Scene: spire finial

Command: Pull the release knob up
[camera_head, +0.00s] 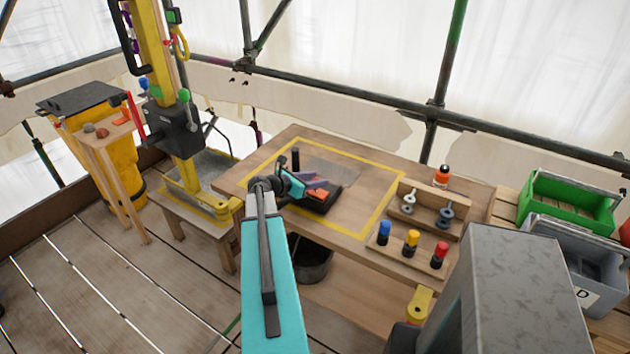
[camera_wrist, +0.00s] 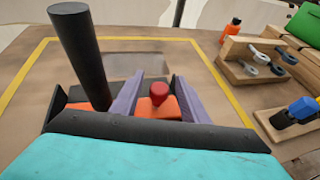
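A small red knob (camera_wrist: 159,92) stands on an orange piece of a low black fixture (camera_head: 313,198) on the wooden table. My gripper (camera_wrist: 154,79) is low over this fixture. Its two purple fingers are apart, one on each side of the red knob, with a narrow gap at each side; I see no firm contact. A black upright post (camera_wrist: 80,55) rises left of the fingers, and also shows in the head view (camera_head: 295,158). In the head view my arm hides part of the fixture, and the knob cannot be made out there.
A yellow line frames the work area on the table (camera_head: 345,222). To the right are wooden racks with eyebolts (camera_head: 408,204) and coloured pegs (camera_head: 411,240), and an orange bottle (camera_head: 441,177). A yellow column with a black box (camera_head: 172,130) stands left. Green crate (camera_head: 570,200) far right.

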